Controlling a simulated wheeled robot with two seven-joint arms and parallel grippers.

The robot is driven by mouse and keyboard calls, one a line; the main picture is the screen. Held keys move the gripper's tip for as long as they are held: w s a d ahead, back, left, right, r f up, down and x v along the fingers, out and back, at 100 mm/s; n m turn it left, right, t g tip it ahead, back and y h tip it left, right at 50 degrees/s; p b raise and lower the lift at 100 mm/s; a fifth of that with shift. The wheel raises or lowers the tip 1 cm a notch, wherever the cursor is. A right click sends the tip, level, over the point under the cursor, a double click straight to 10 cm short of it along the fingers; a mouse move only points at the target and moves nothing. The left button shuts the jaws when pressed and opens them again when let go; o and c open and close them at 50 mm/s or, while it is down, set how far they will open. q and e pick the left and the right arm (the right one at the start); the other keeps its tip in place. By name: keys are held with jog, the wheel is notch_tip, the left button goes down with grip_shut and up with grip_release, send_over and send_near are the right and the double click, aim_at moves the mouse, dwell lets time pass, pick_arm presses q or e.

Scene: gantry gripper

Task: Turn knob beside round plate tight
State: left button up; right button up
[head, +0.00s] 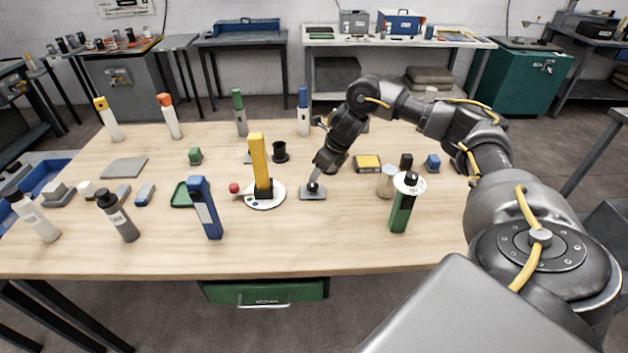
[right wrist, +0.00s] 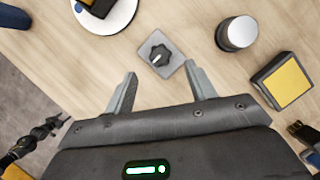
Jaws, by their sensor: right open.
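A dark knob (head: 313,187) sits on a small grey square base plate (head: 306,195) right of the white round plate (head: 278,201). The knob (right wrist: 160,54) has a white mark in the right wrist view. The white round plate (right wrist: 128,22) shows at the upper left there, cut by the frame. My right gripper (right wrist: 160,70) is open and empty. Its fingers point toward the knob, one to each side of its base plate in that view, and do not clasp it. In the head view the right gripper (head: 314,178) is just above the knob.
A yellow upright block (head: 259,160) stands on the round plate, with a red ball (head: 234,188) beside it. A metallic cylinder (head: 386,182), a green bottle (head: 402,208) and a yellow-topped box (head: 367,163) stand to the right. The table front (head: 310,240) is clear.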

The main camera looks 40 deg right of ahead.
aim_at(313, 186)
jog(key=x, duration=0.6)
jog(key=shift+w+f+p, duration=0.1)
jog(key=shift+f+p, duration=0.1)
jog(key=shift+p, duration=0.2)
jog(key=c, duration=1)
